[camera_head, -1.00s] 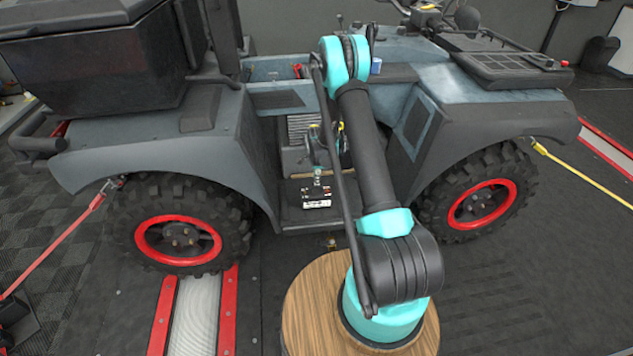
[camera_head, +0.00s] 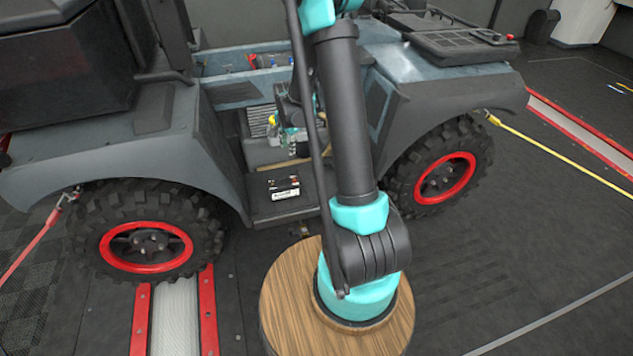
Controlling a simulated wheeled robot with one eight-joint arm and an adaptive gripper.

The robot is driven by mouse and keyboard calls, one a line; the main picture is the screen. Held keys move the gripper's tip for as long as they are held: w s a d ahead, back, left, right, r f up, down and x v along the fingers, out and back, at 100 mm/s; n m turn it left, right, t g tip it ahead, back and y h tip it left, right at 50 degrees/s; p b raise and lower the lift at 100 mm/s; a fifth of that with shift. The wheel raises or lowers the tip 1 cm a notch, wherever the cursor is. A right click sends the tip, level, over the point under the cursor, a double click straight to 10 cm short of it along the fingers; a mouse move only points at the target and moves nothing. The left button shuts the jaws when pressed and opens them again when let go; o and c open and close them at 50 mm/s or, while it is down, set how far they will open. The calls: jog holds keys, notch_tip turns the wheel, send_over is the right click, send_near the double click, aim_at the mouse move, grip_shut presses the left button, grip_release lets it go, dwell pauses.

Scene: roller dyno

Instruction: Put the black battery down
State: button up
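The black battery (camera_head: 285,188), with a white label on its front, sits upright on the dark footwell floor (camera_head: 285,209) of the quad vehicle, between the front and rear wheels. My arm reaches over it from the front. My gripper (camera_head: 291,150) is small in the picture, above and behind the battery and apart from it. My arm partly hides it, and its fingers are too small to tell whether they are open or shut.
The grey vehicle's left fender (camera_head: 110,150) and right fender (camera_head: 460,95) flank the footwell. A left wheel (camera_head: 147,245) and a right wheel (camera_head: 443,178) stand below them. A red strap (camera_head: 32,245) and a yellow strap (camera_head: 560,150) run to the sides.

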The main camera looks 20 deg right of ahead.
jog(key=s+d+r+n, duration=0.1)
jog(key=s+r+n, duration=0.25)
jog(key=s, duration=0.35)
jog(key=s+d+r+n, duration=0.1)
jog(key=s+r+n, duration=0.1)
jog(key=s+r, duration=0.35)
jog(key=s+f+n+t, duration=0.1)
jog(key=s+n, duration=0.6)
jog(key=s, duration=0.9)
jog(key=shift+s+d+f, duration=0.15)
jog(key=shift+s+f, duration=0.25)
